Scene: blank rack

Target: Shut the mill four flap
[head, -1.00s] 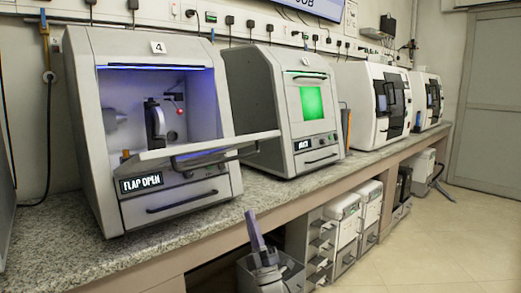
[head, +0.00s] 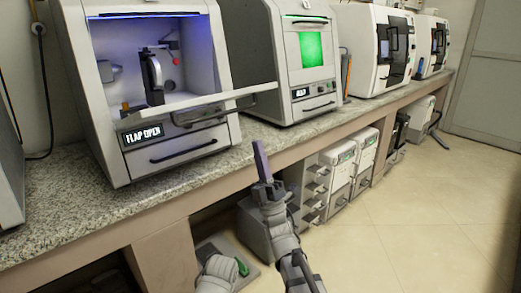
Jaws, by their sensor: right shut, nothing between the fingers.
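Mill four (head: 95,85) is a grey boxy machine at the left of the bench, its chamber lit blue-violet and showing a dark part inside. Its flap (head: 200,106) is open and sticks out nearly level from the front, at the chamber's lower edge. The display below reads "FLAP OPEN" (head: 146,135). My left gripper is not in view.
A second machine (head: 283,82) with a green window stands just right of mill four, near the flap's end. White machines (head: 371,60) stand farther along the stone bench top (head: 60,225). Drawer units (head: 340,172) sit below; the floor at right (head: 420,220) is clear.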

